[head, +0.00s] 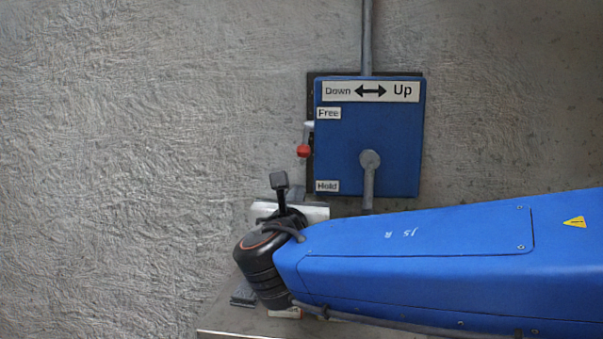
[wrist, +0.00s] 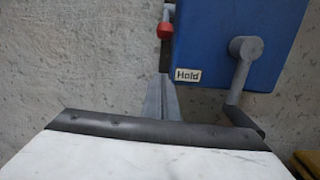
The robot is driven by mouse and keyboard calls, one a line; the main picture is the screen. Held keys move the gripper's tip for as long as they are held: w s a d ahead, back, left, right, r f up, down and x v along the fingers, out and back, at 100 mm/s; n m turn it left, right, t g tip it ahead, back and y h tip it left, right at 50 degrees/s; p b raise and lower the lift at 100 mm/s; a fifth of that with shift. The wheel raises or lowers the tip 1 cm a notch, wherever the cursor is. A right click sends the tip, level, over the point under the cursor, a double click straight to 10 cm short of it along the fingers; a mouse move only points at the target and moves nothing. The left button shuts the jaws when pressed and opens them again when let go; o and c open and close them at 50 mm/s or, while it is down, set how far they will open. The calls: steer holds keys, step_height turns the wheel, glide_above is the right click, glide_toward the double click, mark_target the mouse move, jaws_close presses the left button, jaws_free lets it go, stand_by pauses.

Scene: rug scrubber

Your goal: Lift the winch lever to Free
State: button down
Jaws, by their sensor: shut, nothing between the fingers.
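The blue winch box (head: 350,140) is on the wall, with a "Free" label high on its left side and a "Hold" label low. The winch lever, with a red knob (head: 303,151), sticks out at its left edge. The knob hangs between the two labels' heights. In the wrist view the red knob (wrist: 165,30) is at the top, left of the blue box (wrist: 215,40). My gripper (wrist: 163,78) is shut and empty, its grey fingers below the knob in the picture; no contact shows. In the head view the fingertips are not clearly visible.
A grey crank (head: 369,180) hangs on the front of the box, and also shows at right in the wrist view (wrist: 240,75). A grey pipe (head: 367,40) runs up from the box. Bare rough wall (head: 140,150) lies to the left. A ledge (head: 235,322) shows below.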

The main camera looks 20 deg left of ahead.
steer(key=f+x, duration=0.1)
steer(key=x, duration=0.9)
steer(key=shift+s+d+r, duration=0.1)
steer(key=shift+s+r, duration=0.15)
steer(key=shift+r, duration=0.5)
steer(key=shift+s+d+r, duration=0.1)
steer(key=shift+s+r, duration=0.2)
steer(key=shift+r, duration=0.5)
steer(key=shift+s+d+r, duration=0.1)
steer(key=shift+s+r, duration=0.15)
steer(key=shift+r, duration=0.5)
steer(key=shift+r, duration=0.1)
